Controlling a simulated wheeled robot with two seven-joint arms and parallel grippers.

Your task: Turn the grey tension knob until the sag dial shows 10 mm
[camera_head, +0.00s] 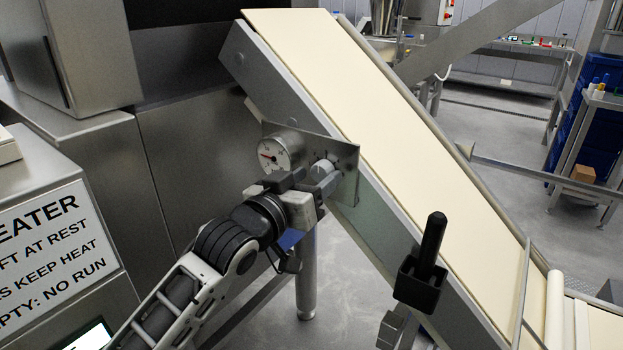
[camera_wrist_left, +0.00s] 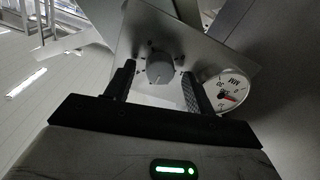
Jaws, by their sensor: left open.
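The grey tension knob (camera_head: 322,172) sits on a metal plate (camera_head: 346,158) on the side of the sloping belt. It also shows in the left wrist view (camera_wrist_left: 160,68), with a pale line on its face. The white sag dial (camera_head: 273,154) is beside it on the same plate, also in the left wrist view (camera_wrist_left: 232,88). Its red needle shows, but the reading is too small to be sure of. My left gripper (camera_head: 314,190) is open in front of the knob. In the left wrist view its fingers (camera_wrist_left: 157,88) flank the knob; contact cannot be told. My right gripper is not in view.
The cream belt (camera_head: 400,120) slopes down to the right behind the plate. A black holder with an upright black handle (camera_head: 432,240) is on its near side. Steel cabinets (camera_head: 185,150) and a sign (camera_head: 45,255) stand at the left. Open floor (camera_head: 345,285) lies below the belt.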

